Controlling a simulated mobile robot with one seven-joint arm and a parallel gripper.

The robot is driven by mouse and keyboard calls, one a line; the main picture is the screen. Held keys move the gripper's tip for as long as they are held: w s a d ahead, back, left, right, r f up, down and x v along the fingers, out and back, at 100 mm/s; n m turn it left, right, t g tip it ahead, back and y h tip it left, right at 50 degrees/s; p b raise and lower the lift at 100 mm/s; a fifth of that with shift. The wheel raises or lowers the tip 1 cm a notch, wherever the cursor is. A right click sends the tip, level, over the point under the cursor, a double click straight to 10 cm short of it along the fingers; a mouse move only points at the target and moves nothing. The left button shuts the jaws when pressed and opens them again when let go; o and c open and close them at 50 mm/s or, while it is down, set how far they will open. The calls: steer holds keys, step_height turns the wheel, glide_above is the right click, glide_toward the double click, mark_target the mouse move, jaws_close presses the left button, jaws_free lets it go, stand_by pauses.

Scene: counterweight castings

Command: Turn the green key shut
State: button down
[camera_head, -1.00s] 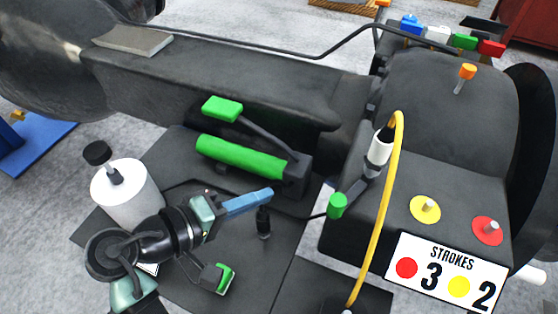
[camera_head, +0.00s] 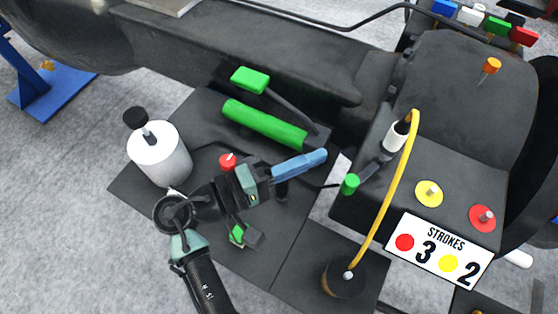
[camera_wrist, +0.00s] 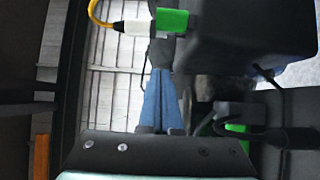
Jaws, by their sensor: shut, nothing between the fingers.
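Several green parts show, and I cannot tell for sure which is the key. A green cylindrical knob (camera_head: 350,184) sits by the black and white hose fitting (camera_head: 396,137); it also shows at the top of the wrist view (camera_wrist: 172,20). A flat green handle (camera_head: 249,80) stands on a dark lever beside a green cylinder (camera_head: 265,125). A small green piece (camera_head: 237,233) lies low behind my arm. A green block (camera_head: 498,27) is in the top-right row. My gripper (camera_head: 322,156) has blue fingers, shut and empty, just left of the green knob and apparently apart from it.
A yellow hose (camera_head: 378,220) arches down to a black round base (camera_head: 345,280). A white canister (camera_head: 160,155) stands left. Yellow (camera_head: 429,194) and red (camera_head: 482,218) discs sit on the dark casting, above the STROKES card (camera_head: 438,250).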

mark_target(347, 188)
steer(key=shift+s+d+p, duration=0.45)
steer(key=shift+s+d, duration=0.05)
steer(key=shift+s, duration=0.35)
steer(key=shift+s+d+p, duration=0.4)
steer(key=shift+s+d, duration=0.1)
steer(key=shift+s, duration=0.3)
steer(key=shift+s, duration=0.1)
steer(key=shift+s+d+n+t+y+p, duration=0.3)
steer(key=shift+s+n+t, duration=0.2)
steer(key=shift+t, duration=0.2)
steer(key=shift+s+d+n+t+y+p, duration=0.3)
steer(key=shift+s+n+t+y, duration=0.2)
steer(key=shift+t, duration=0.2)
steer(key=shift+s+d+n+t+y+p, duration=0.2)
steer(key=shift+s+n+t+y+p, duration=0.15)
steer(key=shift+s+n+t, duration=0.25)
steer(key=shift+s+d, duration=0.45)
steer(key=shift+w, duration=0.1)
